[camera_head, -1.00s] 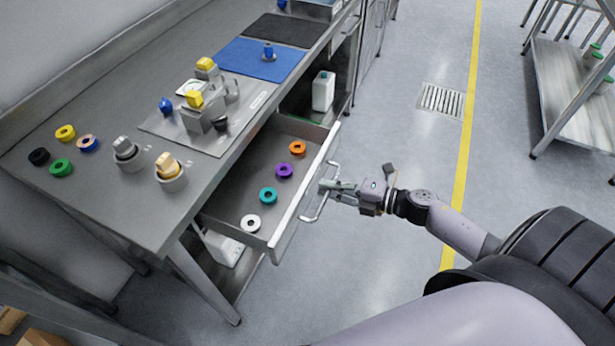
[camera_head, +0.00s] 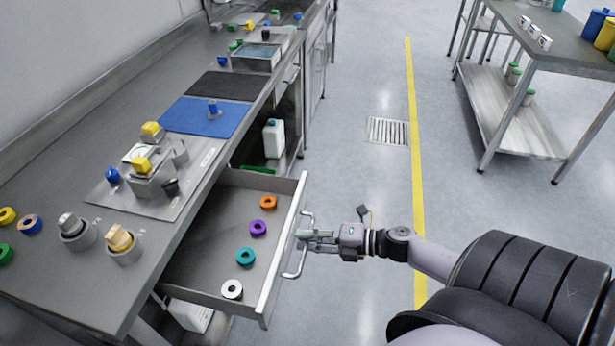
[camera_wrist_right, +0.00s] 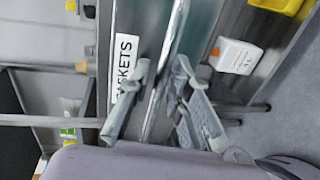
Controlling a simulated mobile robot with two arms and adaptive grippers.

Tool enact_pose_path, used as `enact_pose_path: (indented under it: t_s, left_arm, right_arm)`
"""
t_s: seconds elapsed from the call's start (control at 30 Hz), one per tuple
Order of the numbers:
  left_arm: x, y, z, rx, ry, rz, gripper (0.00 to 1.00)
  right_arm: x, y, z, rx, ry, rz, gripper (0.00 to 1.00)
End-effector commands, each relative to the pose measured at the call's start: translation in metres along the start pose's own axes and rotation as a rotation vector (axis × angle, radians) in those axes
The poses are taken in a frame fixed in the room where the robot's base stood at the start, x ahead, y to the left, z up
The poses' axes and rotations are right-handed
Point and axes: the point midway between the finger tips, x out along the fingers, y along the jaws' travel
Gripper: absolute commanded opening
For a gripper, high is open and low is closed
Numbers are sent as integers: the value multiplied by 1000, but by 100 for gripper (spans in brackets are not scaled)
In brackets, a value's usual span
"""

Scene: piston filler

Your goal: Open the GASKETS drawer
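The drawer (camera_head: 205,285) under the steel bench is pulled well out. Orange, purple, teal and white rings lie inside it. Its bar handle (camera_head: 304,262) is on the front panel. My right gripper (camera_head: 303,238) is at this handle. In the right wrist view, the handle bar (camera_wrist_right: 165,75) runs between the two fingers of my right gripper (camera_wrist_right: 160,68), with a visible gap on the left side, so the fingers look open around it. A white label (camera_wrist_right: 124,62) on the drawer front reads "...SKETS", partly hidden by a finger. My left gripper is out of view.
The bench top (camera_head: 75,280) holds a filler machine (camera_head: 152,175), a blue mat (camera_head: 205,117) and loose rings. A white bottle (camera_head: 274,138) stands on the shelf below. A shelved table (camera_head: 520,125) stands at right. The floor beyond the drawer is clear.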

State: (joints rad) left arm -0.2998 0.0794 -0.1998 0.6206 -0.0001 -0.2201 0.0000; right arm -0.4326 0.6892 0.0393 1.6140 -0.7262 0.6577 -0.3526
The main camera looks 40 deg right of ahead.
Motion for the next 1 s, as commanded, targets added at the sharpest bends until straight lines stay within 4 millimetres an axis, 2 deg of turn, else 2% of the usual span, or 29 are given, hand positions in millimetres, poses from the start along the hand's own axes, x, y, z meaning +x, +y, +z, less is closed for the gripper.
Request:
enact_pose_path:
  t_s: [0.13, 0.4, 0.53, 0.67, 1.0]
  left_arm:
    - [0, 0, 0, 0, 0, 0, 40]
    - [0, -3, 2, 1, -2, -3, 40]
    - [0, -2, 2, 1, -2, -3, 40]
    - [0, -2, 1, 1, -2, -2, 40]
    - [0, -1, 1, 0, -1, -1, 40]
  right_arm:
    - [0, 0, 0, 0, 0, 0, 30]
    - [0, 0, 0, 1, 0, 0, 30]
    - [-9, -1, 0, 2, 0, -1, 30]
    - [-29, -2, -1, 3, 0, -4, 30]
    - [-98, -1, 0, 3, 0, -2, 30]
